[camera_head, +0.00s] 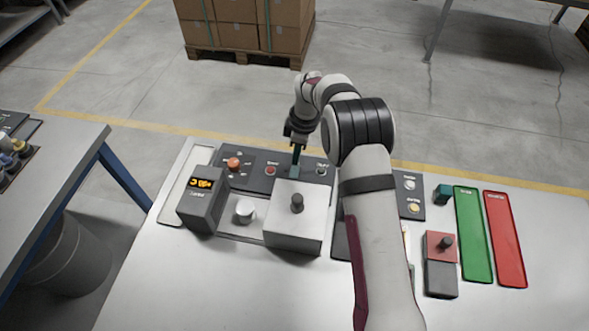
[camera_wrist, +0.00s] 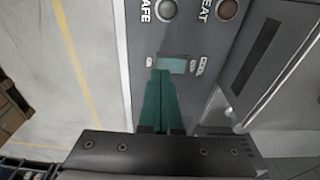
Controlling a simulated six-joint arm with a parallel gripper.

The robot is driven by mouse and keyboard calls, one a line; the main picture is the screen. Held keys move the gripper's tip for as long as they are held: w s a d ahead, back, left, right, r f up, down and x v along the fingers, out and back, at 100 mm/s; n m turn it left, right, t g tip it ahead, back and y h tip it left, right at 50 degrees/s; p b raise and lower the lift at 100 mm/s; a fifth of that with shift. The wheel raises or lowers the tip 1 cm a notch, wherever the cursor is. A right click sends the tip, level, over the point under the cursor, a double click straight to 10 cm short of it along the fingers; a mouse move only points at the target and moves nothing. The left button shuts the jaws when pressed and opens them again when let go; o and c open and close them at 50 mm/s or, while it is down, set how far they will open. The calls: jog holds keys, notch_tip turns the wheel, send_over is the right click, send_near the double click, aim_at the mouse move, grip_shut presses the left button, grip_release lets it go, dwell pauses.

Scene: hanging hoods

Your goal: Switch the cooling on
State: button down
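My gripper (camera_head: 295,170) reaches down to the dark control panel at the back of the table. Its two teal fingers (camera_wrist: 161,75) lie together in the wrist view, with nothing seen between them. Their tips are at a small pale teal rectangular part (camera_wrist: 172,65) with small labels on both sides; I cannot tell whether they touch it.
A pale box with a black knob (camera_head: 296,203) stands in front of the panel. Left are a display box (camera_head: 202,200), white knob (camera_head: 245,211) and orange knob (camera_head: 233,163). Right are a red block (camera_head: 440,246), teal cube (camera_head: 443,193), green tray (camera_head: 474,235) and red tray (camera_head: 506,240).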

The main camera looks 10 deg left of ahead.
jog(key=shift+f, duration=0.85)
dwell(0.5)
jog(key=shift+r, duration=3.5)
jog(key=shift+r, duration=0.1)
jog(key=s+d+r+m, duration=1.2)
jog(key=s+r, duration=0.2)
jog(key=s, duration=0.2)
jog(key=s+d+m, duration=0.2)
jog(key=s+m, duration=0.3)
jog(key=s, duration=0.4)
jog(key=s+d+f+m, duration=0.1)
jog(key=s+d+m, duration=0.1)
jog(key=s+m, duration=0.4)
jog(key=s, duration=0.4)
jog(key=shift+s+d+f+m, duration=0.2)
jog(key=shift+s+d+m, duration=0.05)
jog(key=shift+m, duration=0.05)
